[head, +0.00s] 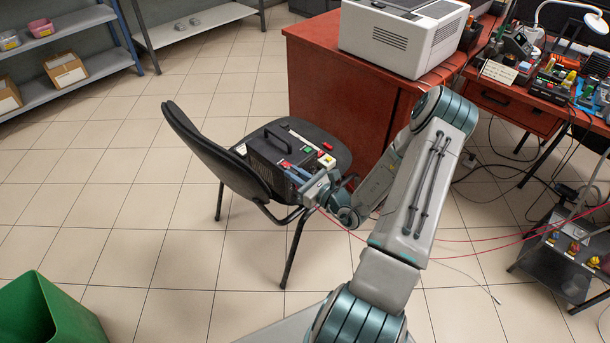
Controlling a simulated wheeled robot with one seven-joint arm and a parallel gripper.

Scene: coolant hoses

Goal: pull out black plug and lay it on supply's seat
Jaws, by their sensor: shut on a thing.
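The supply (277,150), a black box with a carry handle, stands on the dark chair seat (333,146). Small red, green and white parts show on and around its top and front edge. My gripper (292,172) reaches in from the right at the supply's near right side, its blue fingers close against it. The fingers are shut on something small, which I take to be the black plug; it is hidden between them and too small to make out. I cannot tell whether it is still in its socket.
The chair's backrest (213,150) rises left of the supply. Thin red leads (470,240) trail right, and a pale cable (465,273) lies on the floor. A red desk (325,78) stands behind, a green bin (45,312) at lower left.

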